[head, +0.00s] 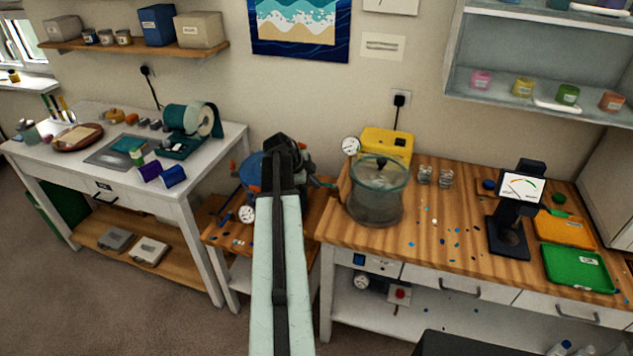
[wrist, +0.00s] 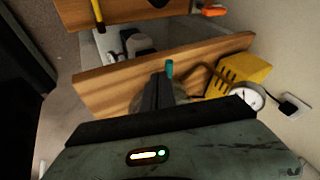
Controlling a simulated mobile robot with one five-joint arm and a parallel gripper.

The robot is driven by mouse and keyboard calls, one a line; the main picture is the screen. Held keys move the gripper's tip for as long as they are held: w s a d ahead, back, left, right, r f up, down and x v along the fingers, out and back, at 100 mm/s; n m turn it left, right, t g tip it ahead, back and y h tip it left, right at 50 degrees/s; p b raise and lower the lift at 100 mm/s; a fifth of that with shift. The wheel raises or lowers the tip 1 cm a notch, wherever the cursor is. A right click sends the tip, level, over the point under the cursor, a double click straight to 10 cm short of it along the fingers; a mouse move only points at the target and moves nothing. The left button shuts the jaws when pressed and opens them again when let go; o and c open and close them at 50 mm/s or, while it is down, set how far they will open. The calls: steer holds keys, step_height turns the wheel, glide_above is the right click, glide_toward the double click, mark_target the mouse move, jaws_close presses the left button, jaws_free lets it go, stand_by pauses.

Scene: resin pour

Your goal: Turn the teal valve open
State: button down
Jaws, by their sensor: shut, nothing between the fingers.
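The teal valve (wrist: 169,68) shows in the wrist view as a small upright handle at the edge of the wooden worktop, beside a dark bent pipe.
The yellow pump (head: 386,146) and a round gauge (head: 350,146) stand behind the chamber. They also show in the wrist view, pump (wrist: 240,72) and gauge (wrist: 248,97). A blue tank (head: 253,172) stands left of my arm. A meter stand (head: 510,235) and trays are at right.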

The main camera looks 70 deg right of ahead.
steer(key=a+p+v, duration=0.1)
steer(key=p+v, duration=0.7)
steer(key=v, duration=0.4)
steer(key=shift+s+a+f+p, duration=0.2)
steer(key=shift+a+f+p, duration=0.15)
steer(key=shift+a+p, duration=0.05)
